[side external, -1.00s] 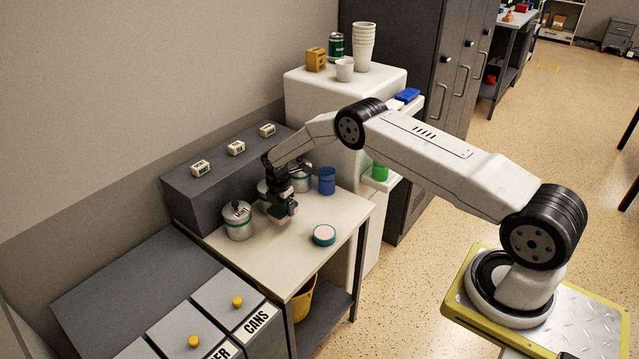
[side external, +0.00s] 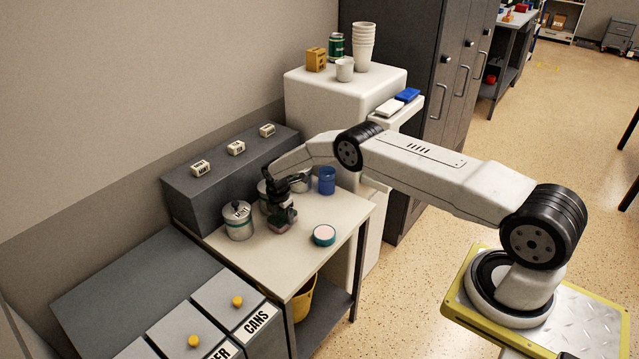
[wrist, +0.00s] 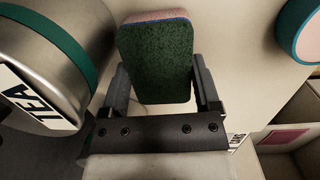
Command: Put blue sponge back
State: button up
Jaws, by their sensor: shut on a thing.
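My gripper (wrist: 160,95) is shut on a sponge-like block (wrist: 155,55) with a dark green scouring face, a pink body and a thin blue line between them. In the side view the block (side external: 282,226) is low over the pale counter (side external: 290,262), beside the canisters; I cannot tell if it touches the counter. A blue block (side external: 407,95) that may be a sponge lies beside a white block (side external: 389,107) on the ledge of the white cabinet, far from my gripper (side external: 281,212).
A TEA canister (wrist: 50,55) stands close left in the wrist view. Another lidded canister (side external: 238,222) and a blue cup (side external: 327,180) flank my gripper. A teal-rimmed round container (side external: 324,235) sits to the right. The counter's front is clear.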

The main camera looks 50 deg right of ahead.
aim_at(281, 218)
jog(key=o, duration=1)
jog(key=shift+r, duration=0.15)
jog(key=r, duration=0.8)
jog(key=a+r, duration=0.1)
jog(key=r, duration=0.2)
jog(key=shift+s+a+r, duration=0.1)
jog(key=shift+s+r, duration=0.15)
jog(key=shift+r, duration=0.15)
